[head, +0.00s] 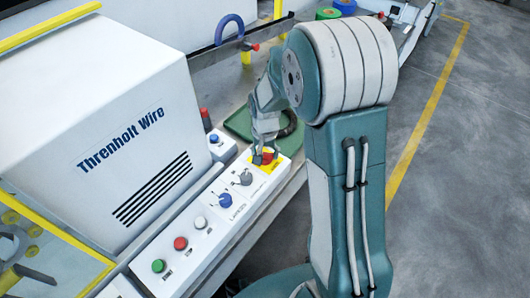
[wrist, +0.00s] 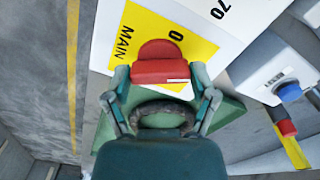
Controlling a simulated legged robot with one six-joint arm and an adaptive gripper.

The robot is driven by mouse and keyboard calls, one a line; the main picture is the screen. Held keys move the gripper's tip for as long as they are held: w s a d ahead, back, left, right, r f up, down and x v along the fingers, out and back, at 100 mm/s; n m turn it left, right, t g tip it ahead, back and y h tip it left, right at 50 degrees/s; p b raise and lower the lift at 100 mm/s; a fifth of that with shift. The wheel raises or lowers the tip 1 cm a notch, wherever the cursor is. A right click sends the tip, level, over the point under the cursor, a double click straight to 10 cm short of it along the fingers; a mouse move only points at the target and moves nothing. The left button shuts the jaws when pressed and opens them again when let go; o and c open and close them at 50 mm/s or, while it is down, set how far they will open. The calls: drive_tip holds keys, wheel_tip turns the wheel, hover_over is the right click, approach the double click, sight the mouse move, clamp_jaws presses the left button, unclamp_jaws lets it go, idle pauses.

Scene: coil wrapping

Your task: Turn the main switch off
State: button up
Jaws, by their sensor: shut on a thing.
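The main switch (head: 266,158) is a red rotary knob on a yellow plate at the far end of the white control panel. In the wrist view the red switch (wrist: 158,50) has a raised bar across it, and the yellow plate (wrist: 135,30) reads MAIN and 0. My gripper (head: 264,154) is down at the switch, seen from behind the arm. In the wrist view my gripper (wrist: 162,74) has a finger at each end of the red bar and is shut on it. Part of the plate's lettering is hidden by the switch and fingers.
Along the panel are a grey knob (head: 246,178), a blue knob (head: 225,199), and white (head: 201,222), red (head: 180,243) and green (head: 159,266) buttons. A green tray (head: 236,125) lies beyond the switch. The Threnholt Wire cabinet (head: 110,110) stands left; open floor lies right.

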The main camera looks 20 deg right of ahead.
sight(264, 153)
drive_tip(key=n, duration=0.6)
drive_tip(key=shift+n, duration=0.3)
drive_tip(key=n, duration=0.5)
drive_tip(key=shift+n, duration=0.4)
drive_tip(key=o, duration=1)
wheel_tip(264, 153, up, 12)
drive_tip(key=shift+w+a+f, duration=0.1)
